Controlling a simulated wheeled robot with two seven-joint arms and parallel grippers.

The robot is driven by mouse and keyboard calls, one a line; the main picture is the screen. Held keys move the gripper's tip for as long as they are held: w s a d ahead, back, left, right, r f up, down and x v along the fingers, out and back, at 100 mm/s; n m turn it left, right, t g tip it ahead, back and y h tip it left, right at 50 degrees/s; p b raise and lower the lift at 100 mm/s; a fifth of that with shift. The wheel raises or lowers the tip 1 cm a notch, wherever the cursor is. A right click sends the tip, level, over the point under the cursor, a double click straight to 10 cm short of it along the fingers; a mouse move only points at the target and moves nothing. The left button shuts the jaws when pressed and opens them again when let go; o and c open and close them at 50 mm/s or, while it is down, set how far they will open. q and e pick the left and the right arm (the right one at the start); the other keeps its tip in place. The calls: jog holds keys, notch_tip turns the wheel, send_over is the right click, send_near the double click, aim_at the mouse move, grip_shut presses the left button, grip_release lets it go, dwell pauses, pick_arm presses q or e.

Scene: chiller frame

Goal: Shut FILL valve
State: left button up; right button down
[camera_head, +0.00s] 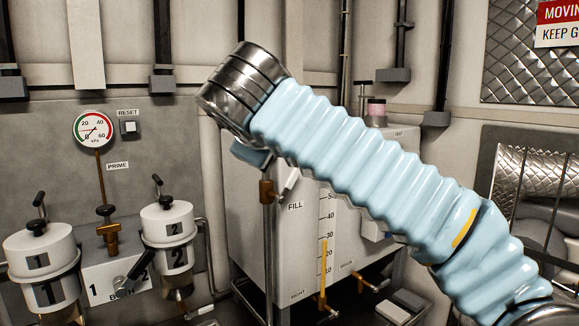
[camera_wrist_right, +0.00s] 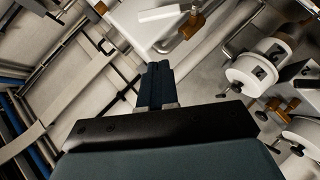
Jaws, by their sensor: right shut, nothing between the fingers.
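The FILL valve (camera_head: 267,191) is a brass body on a vertical pipe at the front left of the white tank, beside the FILL label. Its pale lever (camera_head: 289,181) slants up to the right from the brass body. My right arm crosses the head view from the lower right; only a bluish piece of my right gripper (camera_head: 250,154) shows below the metal wrist, just above the valve. In the right wrist view my right gripper (camera_wrist_right: 156,84) has its dark fingers together, empty. A brass valve (camera_wrist_right: 193,25) with a pale lever (camera_wrist_right: 165,14) lies beyond the fingertips, apart from them.
The white tank (camera_head: 245,215) has a level scale and a yellow level bar (camera_head: 324,265). More small valves sit below it. Canisters 1 (camera_head: 42,255) and 2 (camera_head: 170,235), a gauge (camera_head: 93,130) and a RESET button (camera_head: 130,127) are at the left. A mesh panel (camera_head: 525,55) is at the upper right.

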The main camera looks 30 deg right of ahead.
jog(key=w+d+f, duration=0.5)
jog(key=d, duration=0.1)
jog(key=shift+w+d+b, duration=0.15)
jog(key=shift+d+b, duration=0.15)
jog(key=shift+b, duration=0.15)
jog(key=shift+a, duration=0.1)
